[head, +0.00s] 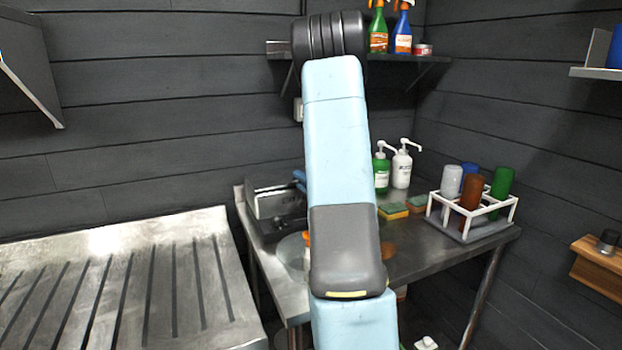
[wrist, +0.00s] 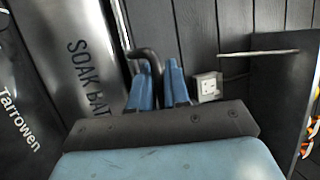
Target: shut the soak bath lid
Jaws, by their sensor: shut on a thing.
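The soak bath lid (wrist: 88,55) is a silver panel lettered "SOAK BAT" in the wrist view, the end of the word hidden. A dark curved handle (wrist: 147,53) stands at its edge. My gripper (wrist: 160,75) has its blue fingers shut on this handle. In the head view the lid (head: 275,203) shows left of my arm, above the dark bath body (head: 268,226). My arm hides its right part, and I cannot tell how far it is open. The fingers show only as a bit of blue there.
The steel table holds pump bottles (head: 401,168), sponges (head: 393,211) and a white rack (head: 470,232) with coloured cups, right of my arm. A ribbed draining board (head: 130,285) is at left. A shelf (head: 405,57) with spray bottles is on the back wall.

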